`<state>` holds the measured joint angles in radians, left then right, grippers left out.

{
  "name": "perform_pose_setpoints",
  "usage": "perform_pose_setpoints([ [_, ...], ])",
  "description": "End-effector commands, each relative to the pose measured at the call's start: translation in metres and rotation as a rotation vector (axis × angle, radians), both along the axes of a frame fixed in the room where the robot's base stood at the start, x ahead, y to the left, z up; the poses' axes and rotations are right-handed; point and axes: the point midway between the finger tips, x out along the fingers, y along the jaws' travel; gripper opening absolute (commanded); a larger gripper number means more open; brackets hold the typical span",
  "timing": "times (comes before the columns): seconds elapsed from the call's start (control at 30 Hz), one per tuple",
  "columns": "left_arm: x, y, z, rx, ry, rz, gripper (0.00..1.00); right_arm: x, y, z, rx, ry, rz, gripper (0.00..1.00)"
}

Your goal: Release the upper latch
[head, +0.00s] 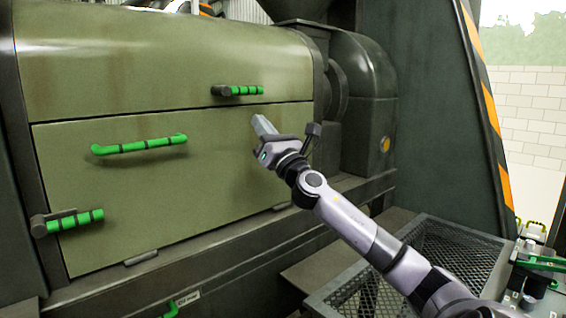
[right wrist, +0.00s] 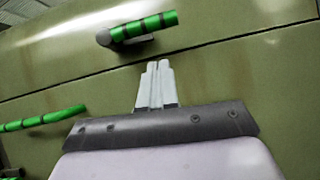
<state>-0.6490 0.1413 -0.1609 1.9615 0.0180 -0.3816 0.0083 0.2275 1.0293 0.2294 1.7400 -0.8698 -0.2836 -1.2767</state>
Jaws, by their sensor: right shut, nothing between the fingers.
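The upper latch (head: 238,91) is a green banded handle on a dark pivot, lying level across the seam near the top right of the green panel (head: 200,190). It also shows in the right wrist view (right wrist: 145,27), above the fingers, with its pivot at the left end. My right gripper (head: 261,122) is shut and empty in front of the panel, below and to the right of the latch. In the right wrist view its fingertips (right wrist: 158,66) are together, a little below the latch and apart from it. My left gripper is not in view.
A green bar handle (head: 140,146) is mid-panel, and a lower latch (head: 68,222) is at the panel's lower left. A dark round housing (head: 362,110) stands right of the panel. A mesh-floored tray (head: 440,250) is below my right arm.

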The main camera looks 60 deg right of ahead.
Motion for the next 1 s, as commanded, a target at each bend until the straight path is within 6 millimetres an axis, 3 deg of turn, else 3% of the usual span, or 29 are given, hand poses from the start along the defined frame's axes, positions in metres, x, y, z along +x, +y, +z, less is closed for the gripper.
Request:
perform_pose_setpoints([
  [0.7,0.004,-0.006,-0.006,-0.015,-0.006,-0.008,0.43,-0.062,0.015,-0.043,0.001,0.002,0.002,0.00],
  [1.0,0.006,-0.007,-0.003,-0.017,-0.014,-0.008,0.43,-0.071,0.017,-0.048,-0.001,0.001,0.000,0.00],
])
